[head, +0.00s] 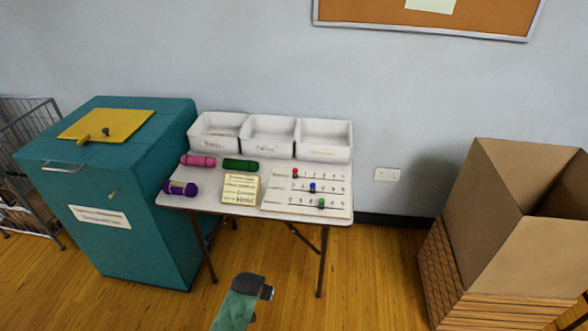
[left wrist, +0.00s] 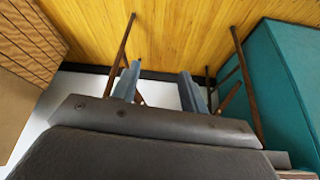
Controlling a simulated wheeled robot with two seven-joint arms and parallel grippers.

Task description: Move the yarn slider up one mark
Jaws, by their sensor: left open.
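A white slider board (head: 280,200) lies on the right of the small table. It has three rows with marks: a red knob (head: 295,173) in the top row, a blue knob (head: 312,188) in the middle and a green knob (head: 321,204) in the bottom row. The row labels are too small to read, so I cannot tell which is the yarn slider. My left gripper (head: 267,291) is low in front of the table, well apart from the board. In the left wrist view its two fingers (left wrist: 159,88) are spread and empty. My right gripper is out of view.
The table (head: 215,207) also holds a lettered card (head: 240,188), pink, green and purple rolls, and three white bins (head: 268,136) at the back. A teal donation box (head: 115,240) stands left, an open cardboard box (head: 520,225) right. Floor in front is clear.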

